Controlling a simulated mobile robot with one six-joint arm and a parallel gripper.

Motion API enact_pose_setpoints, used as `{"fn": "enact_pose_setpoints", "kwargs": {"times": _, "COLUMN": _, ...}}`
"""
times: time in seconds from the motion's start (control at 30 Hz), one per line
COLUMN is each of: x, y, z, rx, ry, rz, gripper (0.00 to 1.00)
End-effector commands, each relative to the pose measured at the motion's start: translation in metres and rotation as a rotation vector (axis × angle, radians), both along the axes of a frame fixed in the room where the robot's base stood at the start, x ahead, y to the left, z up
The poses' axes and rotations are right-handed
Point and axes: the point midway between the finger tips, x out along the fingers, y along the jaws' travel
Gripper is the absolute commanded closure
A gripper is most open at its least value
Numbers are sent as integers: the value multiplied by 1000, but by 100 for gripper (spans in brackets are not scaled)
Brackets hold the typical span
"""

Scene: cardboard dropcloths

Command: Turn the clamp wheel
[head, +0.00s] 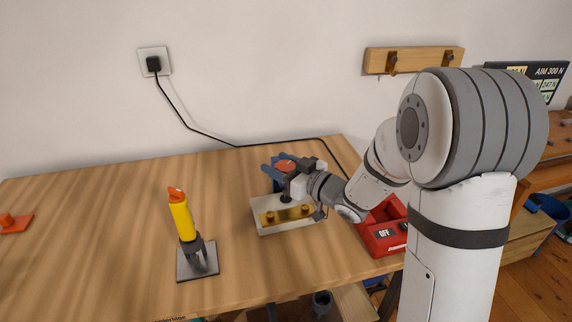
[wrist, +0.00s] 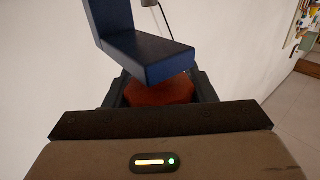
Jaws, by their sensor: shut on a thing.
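The red clamp wheel (wrist: 160,92) sits between the two dark fingers of my gripper (wrist: 160,86) in the wrist view. My gripper is shut on its sides. The blue clamp body (wrist: 148,62) rises just beyond and above the wheel. In the head view, my gripper (head: 292,176) reaches in from the right to the red wheel (head: 285,165) and the blue clamp (head: 270,171). My gripper hides part of the clamp and its lower end there.
A white block with a brass plate (head: 270,217) lies just below my gripper. A yellow-handled tool (head: 180,218) stands on a grey base at the left. A black cable (head: 205,131) runs from the wall socket. The left tabletop is mostly clear.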

Motion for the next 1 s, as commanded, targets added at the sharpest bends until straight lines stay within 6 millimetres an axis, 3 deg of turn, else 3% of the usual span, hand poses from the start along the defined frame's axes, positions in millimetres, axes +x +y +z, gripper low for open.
{"fn": "enact_pose_setpoints", "kwargs": {"times": 0.03, "x": 3, "y": -17, "z": 1, "rx": 1, "ry": -2, "rz": -12, "gripper": 70}}
{"fn": "enact_pose_setpoints", "kwargs": {"times": 0.07, "x": 3, "y": -13, "z": 1, "rx": 1, "ry": -3, "rz": -11, "gripper": 67}}
{"fn": "enact_pose_setpoints", "kwargs": {"times": 0.1, "x": 3, "y": -10, "z": 1, "rx": 1, "ry": -3, "rz": -12, "gripper": 72}}
{"fn": "enact_pose_setpoints", "kwargs": {"times": 0.2, "x": 4, "y": -6, "z": 2, "rx": 2, "ry": -4, "rz": -15, "gripper": 72}}
{"fn": "enact_pose_setpoints", "kwargs": {"times": 0.6, "x": 4, "y": -4, "z": 2, "rx": 3, "ry": -8, "rz": -54, "gripper": 72}}
{"fn": "enact_pose_setpoints", "kwargs": {"times": 1.0, "x": 5, "y": -5, "z": -2, "rx": 6, "ry": -11, "rz": -313, "gripper": 72}}
